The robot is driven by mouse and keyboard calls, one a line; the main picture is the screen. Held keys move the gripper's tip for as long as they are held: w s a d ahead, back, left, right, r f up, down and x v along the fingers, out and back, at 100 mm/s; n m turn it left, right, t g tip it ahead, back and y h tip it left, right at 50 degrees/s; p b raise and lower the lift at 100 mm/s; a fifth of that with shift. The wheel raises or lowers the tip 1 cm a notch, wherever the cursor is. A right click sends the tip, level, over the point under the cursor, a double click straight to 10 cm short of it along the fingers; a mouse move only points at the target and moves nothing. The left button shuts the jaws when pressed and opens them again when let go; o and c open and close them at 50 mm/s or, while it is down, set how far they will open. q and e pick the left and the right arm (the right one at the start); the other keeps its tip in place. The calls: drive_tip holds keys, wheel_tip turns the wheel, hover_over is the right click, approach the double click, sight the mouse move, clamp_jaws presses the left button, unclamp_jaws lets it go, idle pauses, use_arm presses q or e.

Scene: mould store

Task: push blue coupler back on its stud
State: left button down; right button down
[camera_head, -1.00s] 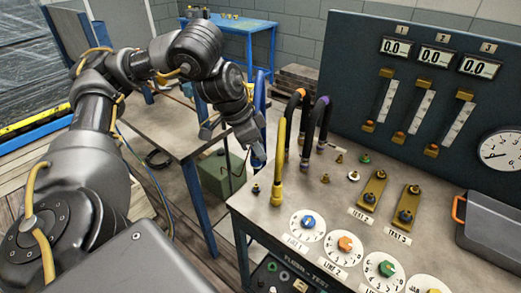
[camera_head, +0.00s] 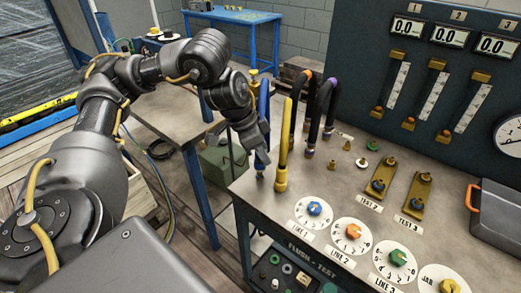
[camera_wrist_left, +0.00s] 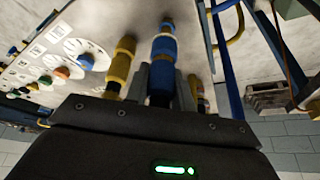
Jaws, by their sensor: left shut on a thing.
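The blue coupler (camera_wrist_left: 163,48) is between the two grey fingers of my left gripper (camera_wrist_left: 160,85), which is shut on it. In the head view the left gripper (camera_head: 260,158) is low over the bench's left corner, and the coupler's lower end (camera_head: 259,174) shows just below the fingers. The coupler stands about upright where a small stud showed earlier. The stud is mostly hidden, and I cannot tell how far the coupler is down on it. The blue hose (camera_head: 263,100) rises above the gripper. My right gripper is not in view.
A yellow coupler (camera_head: 281,178) with its hose stands close right of the blue one. Orange-banded and purple-banded hoses (camera_head: 310,150) stand behind it. Numbered dials (camera_head: 314,209) and brass test plates (camera_head: 414,197) fill the bench. A grey case (camera_head: 495,215) lies at the right.

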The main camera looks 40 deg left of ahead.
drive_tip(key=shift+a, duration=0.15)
use_arm(q)
drive_tip(key=shift+r+p, duration=0.1)
drive_tip(key=shift+p, duration=0.2)
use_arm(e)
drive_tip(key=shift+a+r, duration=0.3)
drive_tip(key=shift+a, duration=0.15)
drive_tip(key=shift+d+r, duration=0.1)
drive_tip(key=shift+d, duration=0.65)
use_arm(q)
drive_tip(key=shift+f, duration=0.2)
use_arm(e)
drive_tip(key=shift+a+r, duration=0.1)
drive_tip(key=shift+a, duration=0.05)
